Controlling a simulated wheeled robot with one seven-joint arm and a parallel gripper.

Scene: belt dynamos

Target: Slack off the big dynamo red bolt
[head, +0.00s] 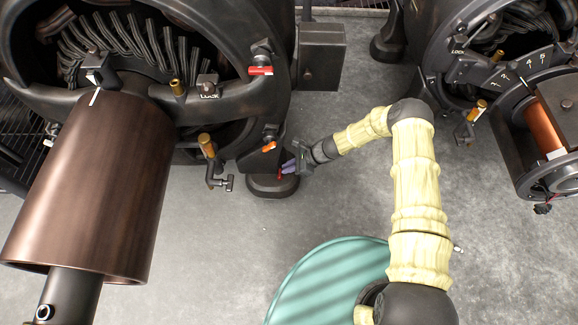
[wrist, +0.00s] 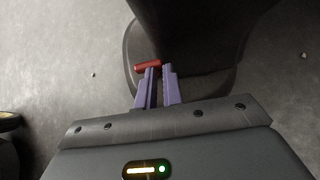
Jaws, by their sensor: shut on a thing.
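The big dynamo (head: 222,112) is a dark machine at the left of the head view, its rounded foot (head: 268,187) on the floor. A red bolt with a bar-like head (wrist: 142,67) sits at that foot; only a small red bit (head: 279,176) shows in the head view. My gripper (head: 286,170) reaches it from the right. In the wrist view its two purple fingers (wrist: 158,72) are shut on the red bolt, with part of the bar sticking out to the left. The fingertips hide the rest of the bolt.
A red lever (head: 260,70) and an orange lever (head: 269,146) are higher on the big dynamo. A brass-topped tap-like fitting (head: 211,160) juts out left of the foot. A second dynamo (head: 470,60) stands at right. Grey floor (head: 230,250) is clear in front.

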